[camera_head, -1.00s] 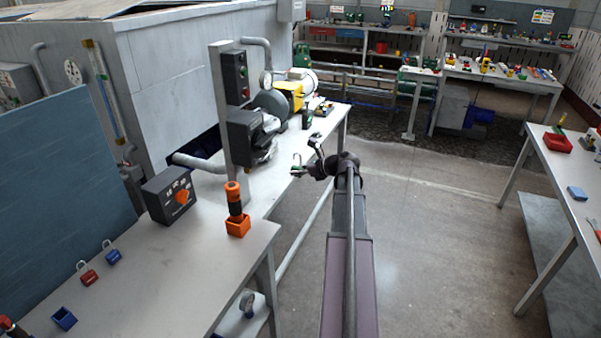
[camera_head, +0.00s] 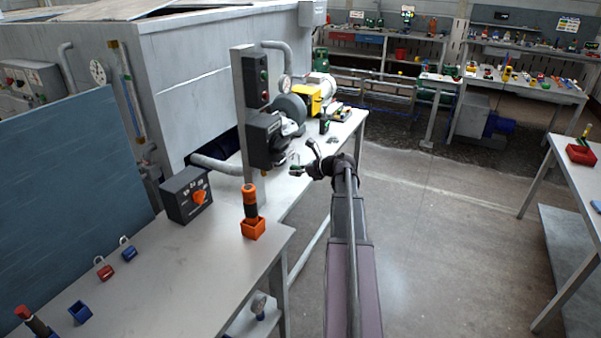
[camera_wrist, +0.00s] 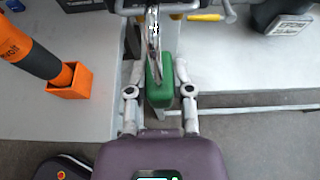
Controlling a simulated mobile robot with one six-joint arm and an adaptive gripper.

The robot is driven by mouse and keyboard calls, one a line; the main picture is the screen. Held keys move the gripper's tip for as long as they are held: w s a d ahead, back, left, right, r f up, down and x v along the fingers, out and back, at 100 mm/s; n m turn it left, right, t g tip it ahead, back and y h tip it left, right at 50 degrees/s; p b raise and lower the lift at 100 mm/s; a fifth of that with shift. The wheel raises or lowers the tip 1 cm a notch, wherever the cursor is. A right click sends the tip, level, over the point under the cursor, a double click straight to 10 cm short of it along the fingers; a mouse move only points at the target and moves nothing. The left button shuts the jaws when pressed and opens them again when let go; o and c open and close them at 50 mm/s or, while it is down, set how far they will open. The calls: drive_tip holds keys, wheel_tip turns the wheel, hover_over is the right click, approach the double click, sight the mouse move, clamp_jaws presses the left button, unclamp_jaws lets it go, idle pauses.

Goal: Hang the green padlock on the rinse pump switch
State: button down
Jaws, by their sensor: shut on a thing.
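The green padlock (camera_wrist: 159,82) is between the fingers of my gripper (camera_wrist: 160,92) in the wrist view, its metal shackle pointing up in the picture. In the head view my gripper (camera_head: 305,163) is at the end of the outstretched arm, beside the bench edge, with the padlock a small green patch (camera_head: 296,168). Left of it, a dark switch box (camera_head: 264,138) is on a grey post. A box with a red and a green button (camera_head: 257,80) is above it. A grey box with an orange knob (camera_head: 186,195) stands on the bench. I cannot read which is the rinse pump switch.
An orange-and-black tool (camera_head: 250,202) stands in an orange holder (camera_head: 253,229) on the near bench; both show in the wrist view. A red padlock (camera_head: 104,271) and a blue padlock (camera_head: 129,253) lie further left. Open floor is to the right.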

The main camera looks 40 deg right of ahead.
drive_tip(key=shift+w+a, duration=0.2)
drive_tip(key=shift+w, duration=0.25)
drive_tip(key=shift+w+a, duration=0.25)
drive_tip(key=shift+w, duration=0.35)
drive_tip(key=shift+w+a, duration=0.25)
drive_tip(key=shift+w, duration=0.35)
drive_tip(key=shift+w+a, duration=0.25)
drive_tip(key=shift+w, duration=0.35)
idle(1.2)
drive_tip(key=shift+f+b, duration=1.45)
idle(0.9)
drive_tip(key=shift+c, duration=2.2)
unclamp_jaws()
drive_tip(key=shift+r, duration=0.2)
drive_tip(key=s+f+p+v, duration=0.1)
drive_tip(key=f+p+v, duration=0.2)
drive_tip(key=v, duration=1.1)
drive_tip(key=shift+d, duration=0.2)
